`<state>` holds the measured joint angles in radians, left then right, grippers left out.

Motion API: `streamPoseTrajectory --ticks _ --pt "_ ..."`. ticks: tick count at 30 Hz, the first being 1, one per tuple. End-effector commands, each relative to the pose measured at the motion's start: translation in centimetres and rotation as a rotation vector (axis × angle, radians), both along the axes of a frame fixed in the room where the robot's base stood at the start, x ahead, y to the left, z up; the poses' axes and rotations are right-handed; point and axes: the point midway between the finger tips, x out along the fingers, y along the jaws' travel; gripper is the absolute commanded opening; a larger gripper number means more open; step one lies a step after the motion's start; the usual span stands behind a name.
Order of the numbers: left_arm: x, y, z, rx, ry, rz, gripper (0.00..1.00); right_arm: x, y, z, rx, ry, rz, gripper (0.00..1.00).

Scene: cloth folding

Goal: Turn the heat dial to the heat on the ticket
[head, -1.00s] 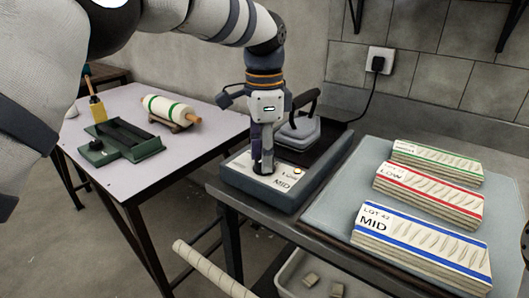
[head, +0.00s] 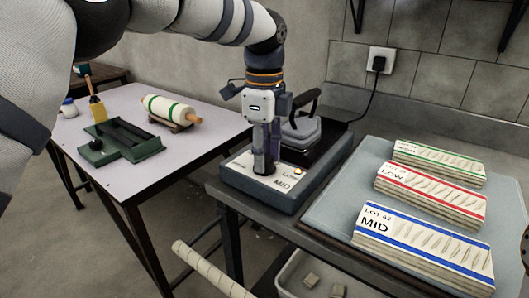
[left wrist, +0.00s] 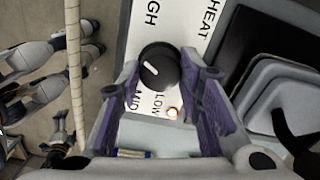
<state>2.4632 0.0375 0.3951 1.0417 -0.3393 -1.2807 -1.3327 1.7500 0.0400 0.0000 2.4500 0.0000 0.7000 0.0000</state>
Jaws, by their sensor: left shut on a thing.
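The black heat dial (left wrist: 161,65) sits on a white panel (left wrist: 194,40) marked HEAT, HIGH, MID and LOW. My left gripper (head: 265,170) reaches down from above and is shut on the dial, with a purple-padded finger on each side. In the head view the fingers hide the dial. Three layered stacks carry printed labels: MID with blue bands (head: 424,249), LOW with red bands (head: 436,198), and a green-banded one (head: 440,165) with a hardly legible label. I cannot make out a separate ticket.
A small lamp (head: 299,171) glows on the panel. A pale table (head: 205,88) at left holds a roll (head: 168,108) and a green tool (head: 125,138). A bin (head: 290,277) sits below.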

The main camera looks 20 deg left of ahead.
Motion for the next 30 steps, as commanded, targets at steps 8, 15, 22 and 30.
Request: streamPoseTrajectory --ticks 8,15,22,30 --pt "-0.1 0.0 -0.2 0.001 0.005 -0.009 0.05 0.0 0.0 0.0 0.0 0.001 0.0 1.0" --pt "-0.1 0.0 -0.2 0.0 0.004 -0.009 0.5 0.0 0.0 0.0 0.0 0.001 0.0 1.0" --pt "0.0 0.0 -0.1 0.0 0.002 -0.008 0.53 0.0 0.0 0.0 0.0 0.001 0.0 1.0" --pt "0.1 -0.1 3.4 -0.001 -0.005 -0.007 0.53 0.0 0.0 0.0 0.0 0.0 0.0 1.0"
